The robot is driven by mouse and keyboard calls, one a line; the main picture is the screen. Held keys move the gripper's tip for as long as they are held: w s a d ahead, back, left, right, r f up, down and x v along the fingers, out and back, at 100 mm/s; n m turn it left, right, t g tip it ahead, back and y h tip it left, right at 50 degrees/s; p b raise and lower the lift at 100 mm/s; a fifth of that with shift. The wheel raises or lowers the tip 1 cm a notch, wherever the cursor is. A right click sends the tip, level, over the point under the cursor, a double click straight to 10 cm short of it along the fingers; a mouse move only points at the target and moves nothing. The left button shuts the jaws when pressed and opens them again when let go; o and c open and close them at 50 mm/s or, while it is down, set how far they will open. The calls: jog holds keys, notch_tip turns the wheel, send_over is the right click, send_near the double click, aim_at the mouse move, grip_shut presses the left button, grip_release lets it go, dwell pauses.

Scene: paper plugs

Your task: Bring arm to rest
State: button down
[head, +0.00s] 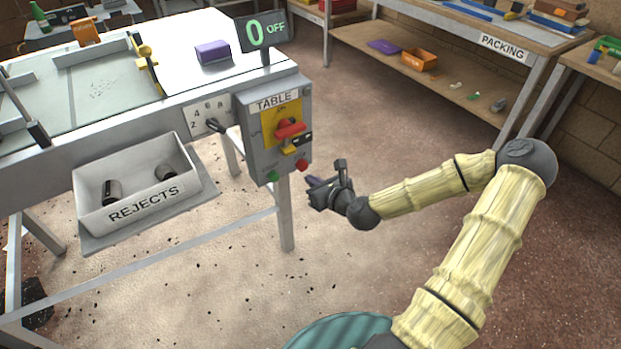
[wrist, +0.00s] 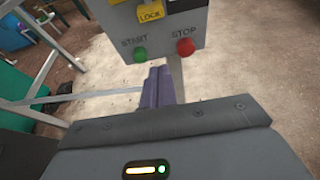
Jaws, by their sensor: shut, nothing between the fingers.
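My gripper (head: 318,184) is at the end of my arm, just in front of and below the grey TABLE control box (head: 255,135). Its purple fingers (wrist: 158,88) are shut together with nothing between them. In the wrist view they point toward the floor below the box, with the green START button (wrist: 140,54) and red STOP button (wrist: 186,47) just above. I see no contact with the box. The box has a red switch handle (head: 290,130) and a yellow LOCK part (wrist: 150,11).
A REJECTS bin (head: 135,215) with two dark cylinders hangs on the table's front. A purple block (head: 213,52) lies on the white tabletop. A packing bench (head: 470,40) stands at the back right. The floor between table and bench is open, with small dark scraps.

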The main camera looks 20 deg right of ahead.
dwell(0.3)
jog(key=s+a+f+n+g, duration=0.5)
jog(key=s+n+g, duration=0.25)
jog(key=n, duration=0.85)
jog(key=s+d+r+n+g+h, duration=0.25)
jog(key=s+r+n+h, duration=0.25)
jog(key=s+r+n, duration=0.95)
notch_tip(320, 180, up, 26)
jog(key=w+n+p, duration=0.1)
jog(key=n+p, duration=0.1)
jog(key=p, duration=2.6)
jog(key=shift+w+g, duration=0.3)
